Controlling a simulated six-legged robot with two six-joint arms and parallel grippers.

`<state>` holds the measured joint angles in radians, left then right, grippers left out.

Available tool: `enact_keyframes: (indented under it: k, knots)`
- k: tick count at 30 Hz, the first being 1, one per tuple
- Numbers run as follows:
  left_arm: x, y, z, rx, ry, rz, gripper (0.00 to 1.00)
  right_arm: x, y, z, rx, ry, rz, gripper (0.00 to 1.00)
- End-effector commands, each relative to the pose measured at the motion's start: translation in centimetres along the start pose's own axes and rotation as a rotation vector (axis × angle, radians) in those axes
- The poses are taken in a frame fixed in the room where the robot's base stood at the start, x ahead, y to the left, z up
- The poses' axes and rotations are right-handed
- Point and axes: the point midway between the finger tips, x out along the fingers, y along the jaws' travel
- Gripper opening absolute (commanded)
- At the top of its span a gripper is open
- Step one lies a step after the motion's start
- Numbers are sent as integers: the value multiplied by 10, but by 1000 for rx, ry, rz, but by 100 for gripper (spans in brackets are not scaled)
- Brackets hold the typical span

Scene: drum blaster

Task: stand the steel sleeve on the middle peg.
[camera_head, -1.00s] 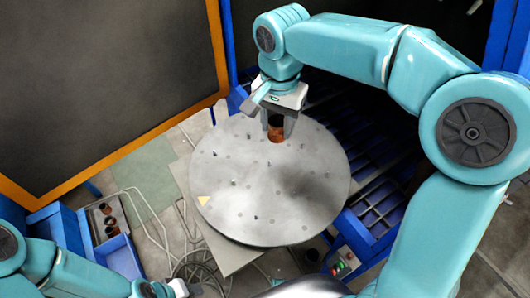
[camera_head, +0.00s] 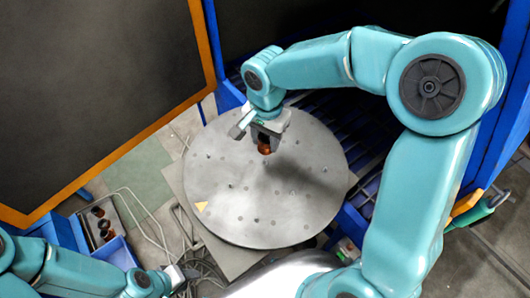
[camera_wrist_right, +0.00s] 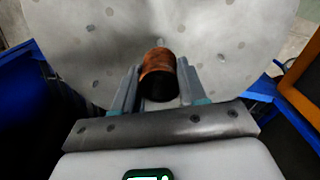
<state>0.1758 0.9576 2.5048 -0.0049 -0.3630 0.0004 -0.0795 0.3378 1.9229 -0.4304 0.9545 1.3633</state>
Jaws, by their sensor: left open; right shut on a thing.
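My right gripper (camera_head: 265,140) is shut on a rusty, brownish sleeve (camera_head: 264,149), a short hollow cylinder. It holds the sleeve over the far half of a round grey disc (camera_head: 290,220). The right wrist view shows the sleeve (camera_wrist_right: 158,66) between the two fingers, its dark open end facing the camera. Small pegs stand on the disc, one of them (camera_head: 230,186) left of centre. In the right wrist view a peg (camera_wrist_right: 160,42) shows just beyond the sleeve. I cannot tell which peg is the middle one. My left gripper (camera_head: 185,274) is open and empty, low at the left beside the disc.
A grey tray with dark and brown round parts (camera_head: 97,211) sits by a blue bin (camera_head: 118,254) at the left. Cables (camera_head: 150,215) lie on the floor. A large dark panel with an orange edge (camera_head: 199,45) stands at the left. Blue framing (camera_head: 500,140) stands at right.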

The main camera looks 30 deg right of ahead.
Motion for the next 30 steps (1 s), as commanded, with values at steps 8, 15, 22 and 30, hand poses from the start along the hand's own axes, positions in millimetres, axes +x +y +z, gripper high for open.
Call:
enact_keyframes:
  k: [8,15,22,30]
  knots:
    - [-2,1,0,0,0,0,43,38,-2,-1,-1,0,1,1]
    - [-4,2,0,0,0,0,43,73,-3,-2,-2,0,0,1]
    - [-4,1,0,0,0,0,43,75,-4,-2,-1,1,-2,1]
    - [0,0,0,0,0,0,43,78,-4,-2,-2,1,-2,61]
